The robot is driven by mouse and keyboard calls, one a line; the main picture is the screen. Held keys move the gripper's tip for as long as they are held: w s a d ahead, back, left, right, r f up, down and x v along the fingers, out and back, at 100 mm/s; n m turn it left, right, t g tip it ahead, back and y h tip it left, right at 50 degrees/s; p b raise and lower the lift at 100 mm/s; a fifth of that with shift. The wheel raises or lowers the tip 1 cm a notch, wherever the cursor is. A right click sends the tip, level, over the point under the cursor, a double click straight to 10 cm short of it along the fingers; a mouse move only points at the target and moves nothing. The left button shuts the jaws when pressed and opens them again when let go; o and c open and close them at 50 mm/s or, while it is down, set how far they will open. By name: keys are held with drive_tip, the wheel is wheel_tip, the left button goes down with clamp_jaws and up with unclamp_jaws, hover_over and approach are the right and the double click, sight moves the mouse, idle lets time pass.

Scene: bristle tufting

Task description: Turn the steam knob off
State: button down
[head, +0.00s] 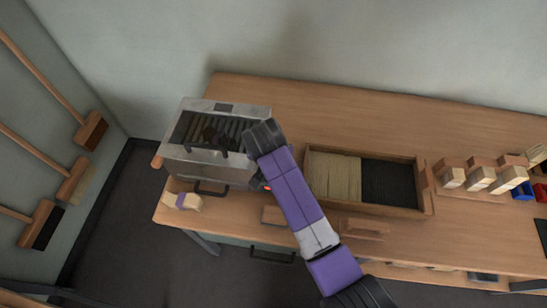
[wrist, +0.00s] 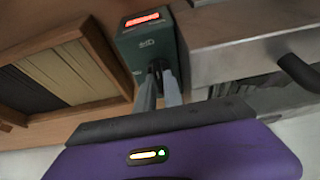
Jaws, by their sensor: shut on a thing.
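The steam box (head: 208,172) is a grey metal cabinet with a dark slatted top, at the left of the bench in the head view. A dark green control box (wrist: 137,48) with a lit red display (wrist: 142,19) stands beside it in the wrist view. In the head view only its red glow (head: 267,187) shows past my arm. My gripper (wrist: 158,75) is shut on the small dark steam knob (wrist: 157,66) on the front of the control box. The fingers hide most of the knob, so I cannot tell its setting.
A wooden tray (head: 420,212) holds pale bristle and dark bristle, right of my arm. A bar handle (head: 211,192) sticks out from the steam box front. Brushes (head: 482,178) and coloured bins stand at the right. The back of the bench (head: 370,115) is clear.

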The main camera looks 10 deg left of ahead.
drive_tip(key=c, duration=1.5)
unclamp_jaws()
drive_tip(key=shift+o, duration=0.2)
drive_tip(key=b+v, duration=0.1)
drive_tip(key=v, duration=0.7)
